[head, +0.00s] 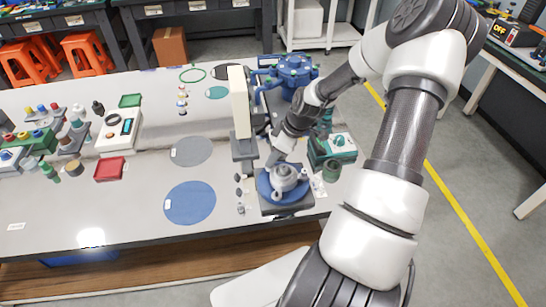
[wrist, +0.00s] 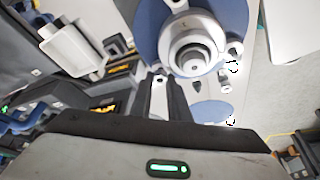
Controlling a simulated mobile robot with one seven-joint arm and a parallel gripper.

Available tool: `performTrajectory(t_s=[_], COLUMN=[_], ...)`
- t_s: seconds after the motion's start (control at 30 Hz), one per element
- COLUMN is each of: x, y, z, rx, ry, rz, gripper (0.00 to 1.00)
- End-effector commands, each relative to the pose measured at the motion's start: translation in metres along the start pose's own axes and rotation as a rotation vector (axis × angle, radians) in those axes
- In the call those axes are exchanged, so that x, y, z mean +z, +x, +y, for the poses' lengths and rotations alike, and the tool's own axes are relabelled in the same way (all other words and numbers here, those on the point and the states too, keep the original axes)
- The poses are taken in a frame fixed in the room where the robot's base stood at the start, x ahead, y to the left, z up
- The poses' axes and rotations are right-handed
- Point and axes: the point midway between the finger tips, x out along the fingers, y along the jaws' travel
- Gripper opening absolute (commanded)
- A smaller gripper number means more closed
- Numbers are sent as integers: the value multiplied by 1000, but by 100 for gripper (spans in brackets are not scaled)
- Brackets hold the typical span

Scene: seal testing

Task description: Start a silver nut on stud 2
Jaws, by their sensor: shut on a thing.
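A grey valve flange with a round central hub (head: 284,174) sits on a blue disc (head: 265,187) near the table's front right. In the wrist view the hub (wrist: 193,55) and part of the blue disc (wrist: 146,22) fill the top middle. My gripper (head: 273,160) is low over the left back side of the hub. In the wrist view my gripper (wrist: 158,76) points at the hub's lower left edge, with its fingers close together. It is shut on a small silver nut, mostly hidden between the fingertips. Stud numbers cannot be read, and the stud near the fingertips is hidden.
A grey post with a cream column (head: 239,100) stands close left of my gripper. A blue flanged valve body (head: 291,72) and a green box (head: 340,146) stand behind and to the right. Small dark and silver parts (head: 240,208) lie left of the disc. A blue mat (head: 190,203) lies clear.

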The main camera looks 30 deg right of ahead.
Motion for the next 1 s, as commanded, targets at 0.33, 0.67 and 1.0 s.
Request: performTrajectory(t_s=[0.33,0.67,1.0], x=[1,2,2], y=[2,3,5], z=[0,-1,-4], rx=[0,4,82], ry=[0,14,202], rz=[0,-2,-4], gripper=[0,0,0])
